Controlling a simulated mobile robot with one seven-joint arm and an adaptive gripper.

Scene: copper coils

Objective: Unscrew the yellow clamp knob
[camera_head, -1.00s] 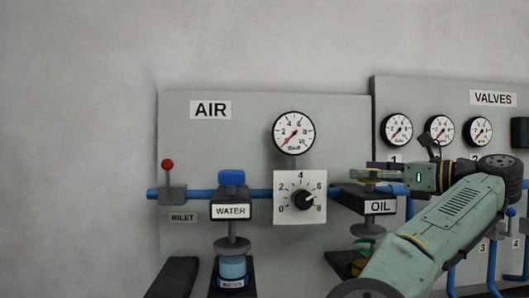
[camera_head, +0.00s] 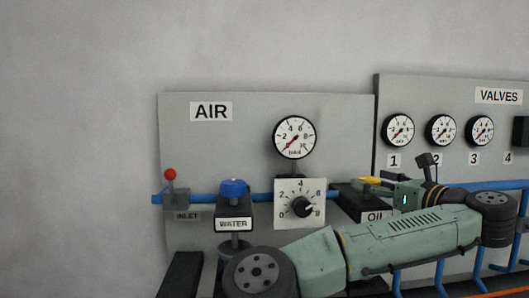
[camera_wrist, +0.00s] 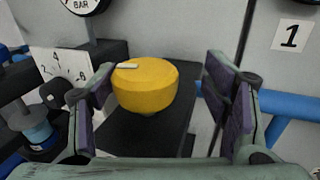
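The yellow clamp knob (camera_wrist: 146,86) sits on top of the dark OIL block (camera_wrist: 150,135), with a pale mark on its upper face. In the head view a small part of the knob (camera_head: 369,181) shows above the OIL block (camera_head: 350,203), by my gripper. My gripper (camera_wrist: 165,95) is open, with its fingers on either side of the knob in the wrist view. The left finger is close to the knob; I cannot tell whether it touches. A clear gap shows between the knob and the right finger.
The pressure dial (camera_head: 300,205) and the WATER block with its blue knob (camera_head: 233,188) are left of the OIL block. The blue pipe (camera_wrist: 290,103) runs along the panel behind. The valve panel (camera_head: 450,95) with gauges stands to the right.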

